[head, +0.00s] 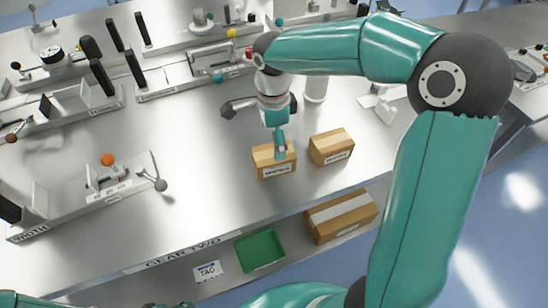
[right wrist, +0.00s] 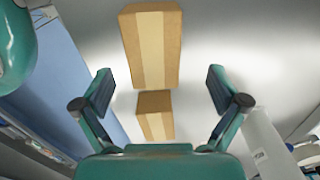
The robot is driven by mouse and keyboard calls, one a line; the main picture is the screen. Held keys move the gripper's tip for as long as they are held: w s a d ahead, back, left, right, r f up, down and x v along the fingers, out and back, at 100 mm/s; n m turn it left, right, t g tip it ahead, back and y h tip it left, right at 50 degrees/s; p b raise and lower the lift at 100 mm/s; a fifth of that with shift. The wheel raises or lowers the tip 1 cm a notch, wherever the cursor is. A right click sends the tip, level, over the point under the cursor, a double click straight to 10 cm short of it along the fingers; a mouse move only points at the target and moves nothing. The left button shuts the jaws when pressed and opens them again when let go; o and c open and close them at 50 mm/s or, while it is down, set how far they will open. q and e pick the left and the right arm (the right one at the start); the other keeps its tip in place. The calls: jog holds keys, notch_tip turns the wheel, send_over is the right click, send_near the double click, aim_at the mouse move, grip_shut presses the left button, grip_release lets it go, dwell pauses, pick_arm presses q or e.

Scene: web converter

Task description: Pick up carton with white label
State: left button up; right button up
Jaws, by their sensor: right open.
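Two small brown cartons stand on the steel worktop in the head view. The left carton (head: 275,171) and the right carton (head: 333,150) each carry a pale label with dark print on the front. A larger carton (head: 345,218) with a pale tape strip sits lower, at the front. My right gripper (head: 280,148) is at the left carton and overlaps its top; I cannot tell if it touches. In the right wrist view its fingers (right wrist: 160,92) are open with nothing gripped. A near carton (right wrist: 150,50) and a smaller-looking carton (right wrist: 155,116) show between and above them.
A green tray (head: 260,250) and a tag card (head: 207,271) lie at the front. A white cylinder (head: 316,88) stands behind the cartons. A fixture with an orange knob (head: 107,160) is at left, and machine rails fill the back.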

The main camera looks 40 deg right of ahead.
aim_at(265, 166)
jog(key=shift+s+a+f+p, duration=0.1)
jog(key=shift+s+f+p, duration=0.1)
jog(key=shift+f, duration=0.7)
jog(key=shift+s+a+f+p, duration=0.1)
jog(key=shift+f+p, duration=0.05)
jog(key=shift+f, duration=0.7)
jog(key=shift+s+f+p, duration=0.1)
jog(key=shift+f+p, duration=0.1)
jog(key=shift+f, duration=0.7)
jog(key=c, duration=1.3)
jog(key=shift+r, duration=0.1)
